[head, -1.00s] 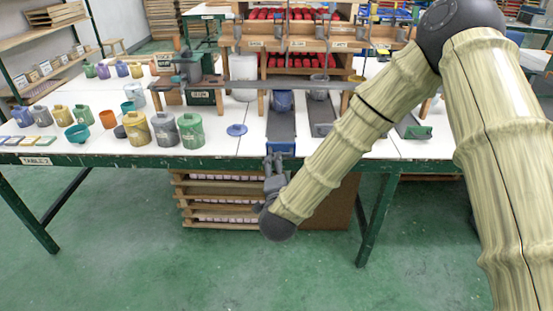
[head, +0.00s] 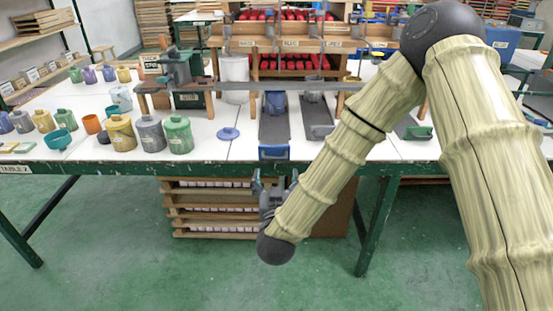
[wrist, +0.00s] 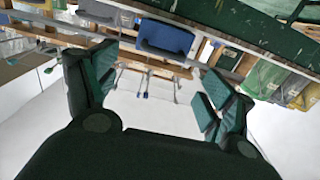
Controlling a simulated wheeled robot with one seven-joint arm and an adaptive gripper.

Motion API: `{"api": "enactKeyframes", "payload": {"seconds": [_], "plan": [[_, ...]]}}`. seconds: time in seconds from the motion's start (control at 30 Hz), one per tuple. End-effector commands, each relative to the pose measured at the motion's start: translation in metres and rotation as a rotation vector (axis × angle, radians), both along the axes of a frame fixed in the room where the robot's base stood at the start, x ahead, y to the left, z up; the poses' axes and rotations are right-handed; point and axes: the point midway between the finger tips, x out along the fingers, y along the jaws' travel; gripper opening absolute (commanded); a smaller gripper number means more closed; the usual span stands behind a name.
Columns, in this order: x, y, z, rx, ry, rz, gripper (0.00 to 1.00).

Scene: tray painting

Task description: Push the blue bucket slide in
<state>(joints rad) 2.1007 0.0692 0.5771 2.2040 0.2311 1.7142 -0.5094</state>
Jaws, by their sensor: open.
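The blue bucket slide is a dark grey runner (head: 274,128) on the white table, with a blue front end (head: 273,152) at the table's front edge. A blue bucket (head: 275,103) stands on its far part. My gripper (head: 275,178) is open and empty, just below and in front of the blue end in the head view, with a gap between them. In the wrist view, the blue end (wrist: 165,38) shows beyond my open fingers (wrist: 158,78), near the top middle.
A second dark slide (head: 317,118) with a grey bucket lies to the right, partly behind my arm. A blue lid (head: 228,133) and yellow, grey and green canisters (head: 179,135) stand to the left. The green table edge (head: 215,168) and a wooden rack (head: 215,207) are near my gripper.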

Motion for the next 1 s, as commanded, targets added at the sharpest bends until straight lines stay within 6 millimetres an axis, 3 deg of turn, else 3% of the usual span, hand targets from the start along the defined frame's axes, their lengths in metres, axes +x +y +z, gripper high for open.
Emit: {"api": "enactKeyframes", "payload": {"seconds": [0.6, 1.0], "plan": [[0.088, 0.002, 0.000, 0.004, 0.000, 0.002, 0.83], [0.103, 0.001, 0.000, 0.004, 0.000, 0.001, 0.83]]}}
